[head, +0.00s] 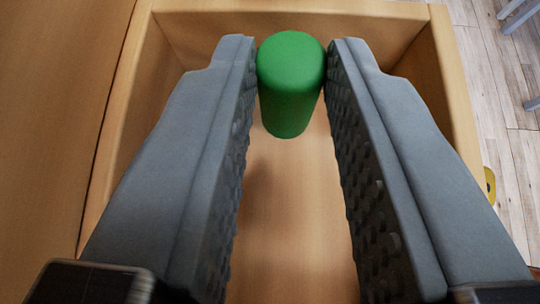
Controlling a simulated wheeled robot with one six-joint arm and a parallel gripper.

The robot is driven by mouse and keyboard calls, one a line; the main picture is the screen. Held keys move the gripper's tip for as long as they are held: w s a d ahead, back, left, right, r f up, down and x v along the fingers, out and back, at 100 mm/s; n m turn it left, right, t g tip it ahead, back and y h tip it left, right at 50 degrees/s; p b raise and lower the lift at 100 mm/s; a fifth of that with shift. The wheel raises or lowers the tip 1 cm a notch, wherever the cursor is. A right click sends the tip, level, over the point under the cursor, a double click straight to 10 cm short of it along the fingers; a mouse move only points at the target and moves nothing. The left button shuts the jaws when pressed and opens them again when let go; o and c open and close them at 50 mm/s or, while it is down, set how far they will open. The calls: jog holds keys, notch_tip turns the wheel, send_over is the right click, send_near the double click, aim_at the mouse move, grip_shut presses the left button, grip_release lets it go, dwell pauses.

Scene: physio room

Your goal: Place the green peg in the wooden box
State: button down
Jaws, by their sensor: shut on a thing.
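The green peg (290,85) is a short cylinder with a rounded top edge, held between the tips of the two grey fingers. My gripper (291,62) is shut on it, one finger on each side. The wooden box (122,110) lies below, and its walls show to the left, back and right. The peg shows over the inside of the box, near the back wall. How far its lower end is from the box floor I cannot tell. The front of the box is hidden by my gripper or out of view.
The box floor (285,225) that shows between the fingers is bare. A flat wooden surface (50,110) lies left of the box. Light plank flooring (500,100) is at the right, with grey legs at the top right. A small yellow thing (490,185) shows beside the right wall.

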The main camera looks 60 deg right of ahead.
jog(key=shift+f, duration=2.6)
jog(key=shift+f, duration=0.2)
jog(key=c, duration=1.3)
grip_release()
jog(key=shift+f, duration=0.15)
jog(key=shift+s, duration=0.1)
jog(key=shift+r, duration=0.3)
jog(key=v, duration=1.2)
